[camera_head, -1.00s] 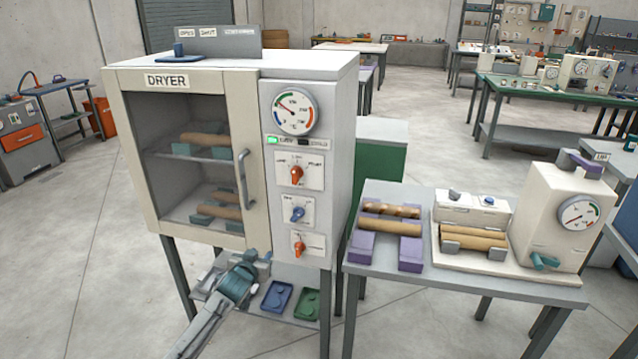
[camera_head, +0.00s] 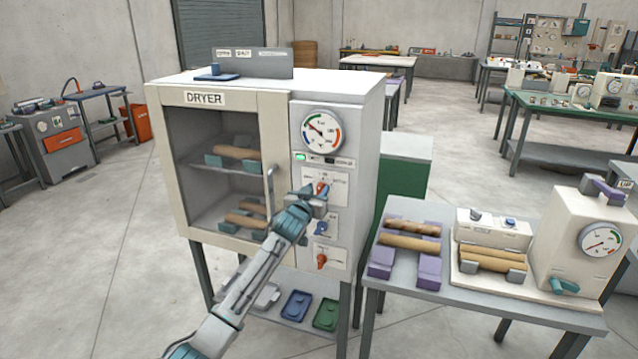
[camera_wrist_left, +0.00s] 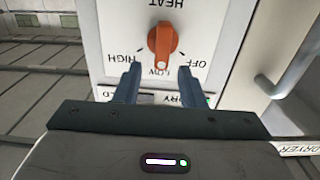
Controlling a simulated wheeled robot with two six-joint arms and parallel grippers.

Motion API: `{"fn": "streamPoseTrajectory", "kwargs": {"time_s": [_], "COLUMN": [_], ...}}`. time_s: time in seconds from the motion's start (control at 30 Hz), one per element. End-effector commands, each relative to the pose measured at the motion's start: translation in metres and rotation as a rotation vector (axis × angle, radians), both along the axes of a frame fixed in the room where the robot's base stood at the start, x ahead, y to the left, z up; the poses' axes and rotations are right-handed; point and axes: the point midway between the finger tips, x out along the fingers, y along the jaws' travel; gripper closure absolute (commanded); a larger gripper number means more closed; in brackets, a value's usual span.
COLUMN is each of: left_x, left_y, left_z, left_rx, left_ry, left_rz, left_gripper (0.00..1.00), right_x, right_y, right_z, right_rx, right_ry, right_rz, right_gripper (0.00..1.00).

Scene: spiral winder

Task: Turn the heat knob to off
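The heat knob (camera_head: 321,188) is the orange upper knob on the white dryer's (camera_head: 340,262) control panel. In the left wrist view, which is upside down, the orange knob (camera_wrist_left: 162,41) stands vertical, lined up with the LOW mark. OFF and HIGH are printed to either side of LOW. My left gripper (camera_head: 314,197) is in front of the panel at the heat knob. In the wrist view its two dark fingers (camera_wrist_left: 158,82) are spread apart with nothing between them, just short of the knob. My right gripper is not in view.
A blue knob (camera_head: 320,228) and another orange knob (camera_head: 321,261) sit below on the panel. The door handle (camera_head: 270,200) is to the left. A gauge (camera_head: 322,131) and a lit green lamp (camera_head: 300,157) are above. A table (camera_head: 480,305) stands to the right.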

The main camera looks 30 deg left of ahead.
Motion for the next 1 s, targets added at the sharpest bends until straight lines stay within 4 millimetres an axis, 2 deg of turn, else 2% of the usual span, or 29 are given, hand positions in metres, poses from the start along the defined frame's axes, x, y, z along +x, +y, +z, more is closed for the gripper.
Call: {"fn": "streamPoseTrajectory", "kwargs": {"time_s": [0.2,0.57,0.77,1.0], "left_x": [0.018,0.022,0.022,0.022], "left_y": [0.004,0.005,0.006,0.006], "left_z": [0.0,-0.001,-0.001,-0.001], "left_rx": [-0.001,0.0,0.0,-0.008], "left_ry": [0.001,0.0,0.0,-0.002], "left_rz": [0.0,0.0,0.0,0.0], "left_gripper": [0.64,0.64,1.0,1.0], "right_x": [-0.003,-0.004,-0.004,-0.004], "right_y": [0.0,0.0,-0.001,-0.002], "right_z": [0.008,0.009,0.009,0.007], "right_rx": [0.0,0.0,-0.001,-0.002], "right_ry": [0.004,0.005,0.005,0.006], "right_rz": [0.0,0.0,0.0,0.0], "right_gripper": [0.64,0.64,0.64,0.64]}}
